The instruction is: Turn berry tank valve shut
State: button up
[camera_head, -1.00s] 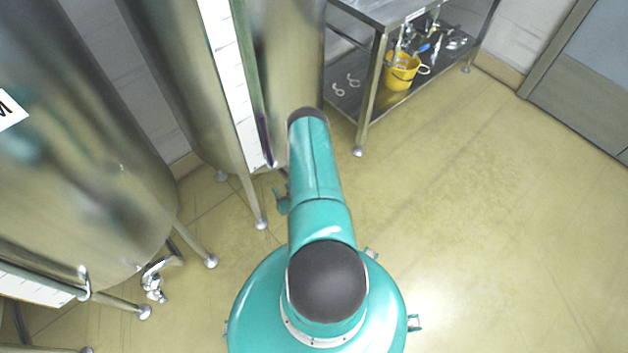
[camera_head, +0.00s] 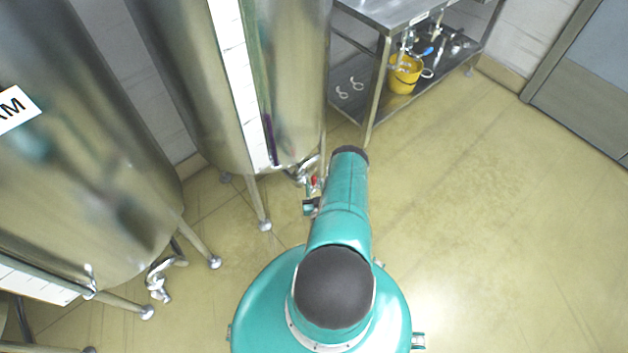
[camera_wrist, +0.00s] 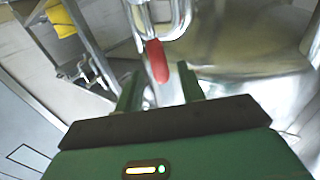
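A steel tank (camera_head: 295,75) stands ahead of my arm, with a white strip down its front; no name is readable on it. A pipe and valve with a red handle (camera_head: 315,183) sit low under this tank. In the wrist view the red handle (camera_wrist: 158,61) hangs from a shiny pipe, its lower end at the gap between my fingers. My gripper (camera_wrist: 160,88) is open, one finger on each side of that gap; I cannot tell whether either touches the handle. In the head view my arm hides most of the gripper (camera_head: 309,206).
Another steel tank (camera_head: 75,150), with a label ending in "AM" (camera_head: 14,108), stands at left with its own outlet pipe (camera_head: 158,278). A steel table (camera_head: 372,112) with a yellow bucket (camera_head: 404,78) on its lower shelf stands behind right. Floor at right is clear.

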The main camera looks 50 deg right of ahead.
aim_at(314, 182)
jog(key=shift+x, duration=2)
grip_shut()
